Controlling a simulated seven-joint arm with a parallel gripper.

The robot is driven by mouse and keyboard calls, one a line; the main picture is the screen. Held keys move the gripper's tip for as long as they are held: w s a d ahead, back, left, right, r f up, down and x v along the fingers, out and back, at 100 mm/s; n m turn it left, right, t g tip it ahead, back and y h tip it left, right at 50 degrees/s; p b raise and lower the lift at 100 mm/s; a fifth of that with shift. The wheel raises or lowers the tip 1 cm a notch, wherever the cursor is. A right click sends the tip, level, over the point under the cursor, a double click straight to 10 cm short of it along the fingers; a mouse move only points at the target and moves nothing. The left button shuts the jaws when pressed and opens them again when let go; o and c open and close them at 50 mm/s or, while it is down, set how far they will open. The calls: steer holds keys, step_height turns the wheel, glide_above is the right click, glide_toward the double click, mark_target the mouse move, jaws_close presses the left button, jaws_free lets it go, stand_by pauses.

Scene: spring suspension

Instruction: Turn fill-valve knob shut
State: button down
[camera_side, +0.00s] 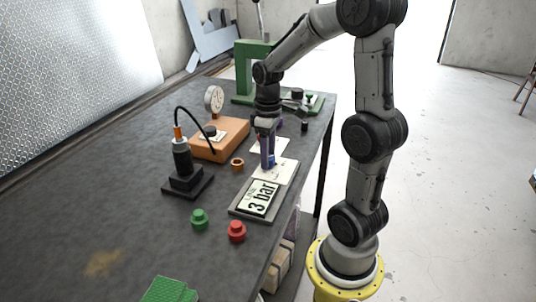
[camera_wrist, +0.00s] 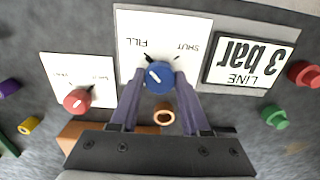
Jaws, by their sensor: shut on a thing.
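The blue fill-valve knob (camera_wrist: 159,77) sits on a white plate (camera_wrist: 190,27) marked FILL and SHUT, which appears upside down in the wrist view. A white line on the knob points up-left, toward the FILL side of the plate. My gripper (camera_wrist: 158,84) has its two purple fingers around the knob, one on each side, and is shut on it. In the side view, my gripper (camera_side: 267,158) reaches straight down to the plate, and the knob is mostly hidden by the fingers.
A red knob (camera_wrist: 77,101) on its own white plate is beside the fill plate. A "LINE 3 bar" display (camera_side: 259,198) is on the other side.

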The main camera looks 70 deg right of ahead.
stand_by(0.3)
steer(key=m, duration=0.4)
steer(key=shift+m, duration=0.4)
steer(key=m, duration=0.4)
steer(key=shift+m, duration=0.3)
steer(key=m, duration=0.4)
steer(key=shift+m, duration=2.1)
steer(key=shift+c, duration=1.9)
jaws_free()
